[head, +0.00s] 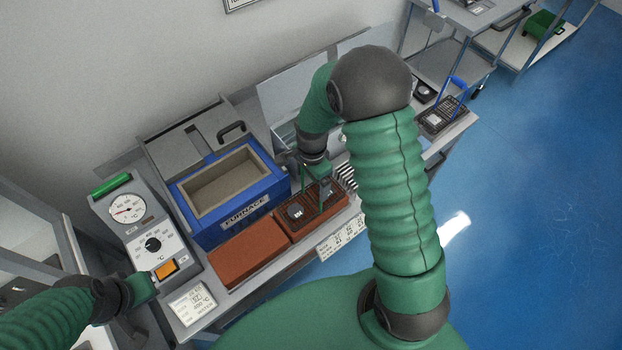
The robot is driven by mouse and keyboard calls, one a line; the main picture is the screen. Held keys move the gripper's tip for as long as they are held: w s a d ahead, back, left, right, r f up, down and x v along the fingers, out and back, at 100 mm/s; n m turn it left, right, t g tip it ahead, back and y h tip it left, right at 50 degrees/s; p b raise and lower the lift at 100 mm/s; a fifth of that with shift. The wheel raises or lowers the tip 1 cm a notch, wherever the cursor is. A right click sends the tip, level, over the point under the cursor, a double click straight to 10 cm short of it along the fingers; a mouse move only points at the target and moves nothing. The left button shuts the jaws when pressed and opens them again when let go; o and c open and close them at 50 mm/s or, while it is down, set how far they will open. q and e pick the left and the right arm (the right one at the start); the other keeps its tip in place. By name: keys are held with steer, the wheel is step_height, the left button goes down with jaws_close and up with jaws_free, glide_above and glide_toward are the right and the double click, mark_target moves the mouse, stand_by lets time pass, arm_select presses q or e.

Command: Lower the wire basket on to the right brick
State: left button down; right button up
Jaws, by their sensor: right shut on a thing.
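A dark wire basket (312,205) with a small grey block (296,211) in it is at the right brick (312,230), a red-brown slab on the bench. My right gripper (318,176) is above the basket, shut on its handle. The basket looks level and over the brick's top; I cannot tell whether it touches. The left brick (248,252) lies beside it, bare. My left gripper (145,288) is at the lower left, near the orange switch of the control box; its fingers are not clear.
The blue furnace (228,218) stands open behind the bricks. The control box (140,232) with dials is left of it. A striped item (346,176) is right of the basket. Another basket with a blue handle (440,115) sits farther right. My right arm hides part of the bench.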

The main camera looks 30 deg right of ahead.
steer(key=shift+w+f, duration=0.1)
steer(key=shift+f, duration=0.15)
steer(key=o, duration=1.7)
steer(key=shift+o, duration=0.7)
steer(key=shift+a, duration=0.1)
step_height(320, 180, up, 17)
steer(key=shift+p, duration=0.4)
steer(key=shift+f, duration=0.1)
steer(key=s+a+f+n+t, duration=0.2)
steer(key=s+a+f+n, duration=0.3)
steer(key=n, duration=1.2)
steer(key=s+a, duration=0.2)
steer(key=s, duration=0.2)
steer(key=shift+s+a+t, duration=0.25)
steer(key=shift+a+t, duration=0.05)
